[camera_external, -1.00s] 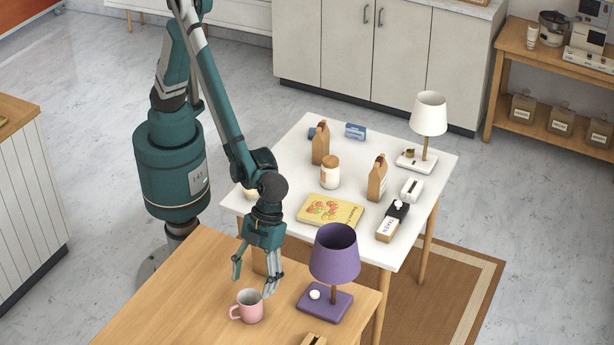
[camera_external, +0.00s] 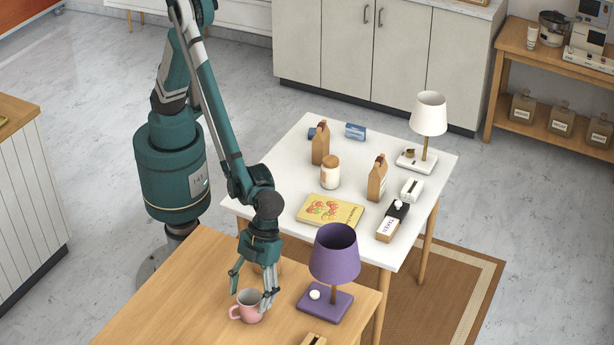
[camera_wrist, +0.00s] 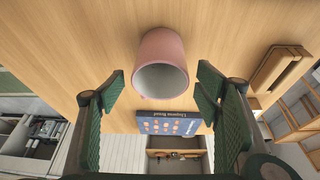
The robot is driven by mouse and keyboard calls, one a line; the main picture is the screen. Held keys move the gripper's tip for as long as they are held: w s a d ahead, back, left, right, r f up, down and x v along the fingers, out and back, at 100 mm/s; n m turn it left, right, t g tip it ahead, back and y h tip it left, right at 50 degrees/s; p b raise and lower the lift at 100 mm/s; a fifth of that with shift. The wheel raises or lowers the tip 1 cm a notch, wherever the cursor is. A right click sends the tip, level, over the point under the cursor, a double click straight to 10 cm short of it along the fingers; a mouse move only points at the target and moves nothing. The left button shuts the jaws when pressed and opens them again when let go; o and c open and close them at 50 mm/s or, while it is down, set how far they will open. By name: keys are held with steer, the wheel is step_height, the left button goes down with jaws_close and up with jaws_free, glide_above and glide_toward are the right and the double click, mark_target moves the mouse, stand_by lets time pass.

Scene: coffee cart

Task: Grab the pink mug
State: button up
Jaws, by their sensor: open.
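Whether a finger touches the mug cannot be told.
A purple lamp (camera_external: 335,254) stands close to the right of the mug. A white table (camera_external: 290,195) behind holds a cookbook (camera_external: 330,211), a jar (camera_external: 330,172) and paper bags. The wooden table (camera_external: 175,305) is bare to the left of the mug.

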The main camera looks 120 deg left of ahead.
steer(key=shift+x, duration=1.15)
steer(key=c, duration=1.1)
